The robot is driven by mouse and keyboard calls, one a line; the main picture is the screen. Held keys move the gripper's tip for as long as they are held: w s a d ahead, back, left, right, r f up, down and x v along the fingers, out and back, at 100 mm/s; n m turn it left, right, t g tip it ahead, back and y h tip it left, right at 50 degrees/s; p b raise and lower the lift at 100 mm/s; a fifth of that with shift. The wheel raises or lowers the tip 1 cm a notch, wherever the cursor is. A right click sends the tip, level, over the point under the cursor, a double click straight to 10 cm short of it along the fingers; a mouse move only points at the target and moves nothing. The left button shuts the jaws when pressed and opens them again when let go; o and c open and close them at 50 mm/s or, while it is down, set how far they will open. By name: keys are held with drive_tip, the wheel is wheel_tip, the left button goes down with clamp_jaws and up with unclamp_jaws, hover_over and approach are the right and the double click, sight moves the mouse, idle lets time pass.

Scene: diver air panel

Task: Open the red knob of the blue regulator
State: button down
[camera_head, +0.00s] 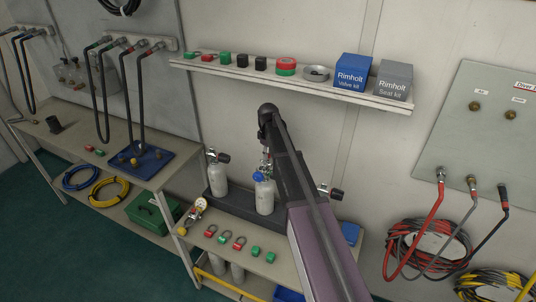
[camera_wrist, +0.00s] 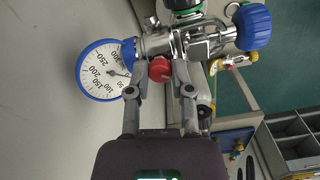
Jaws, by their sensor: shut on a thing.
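The blue regulator shows large in the wrist view, with a metal body (camera_wrist: 205,45), a blue-rimmed gauge (camera_wrist: 101,71) with a white dial on its left and a blue handwheel (camera_wrist: 254,27) at its upper right. Its red knob (camera_wrist: 160,69) sits low on the body. My gripper (camera_wrist: 161,80) is shut on the red knob, with one finger on each side of it. In the head view the regulator's blue part (camera_head: 263,176) sits on the middle grey cylinder (camera_head: 264,199). My arm hides most of my gripper there.
Another cylinder (camera_head: 217,178) stands to the left in the same dark rack (camera_head: 238,205). A shelf (camera_head: 300,82) with small parts and boxes runs above. A gauge assembly (camera_head: 199,207) and red and green tags lie on the bench in front. Hose coils hang at right.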

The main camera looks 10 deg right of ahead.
drive_tip(key=c, duration=0.5)
unclamp_jaws()
drive_tip(key=shift+m, duration=0.3)
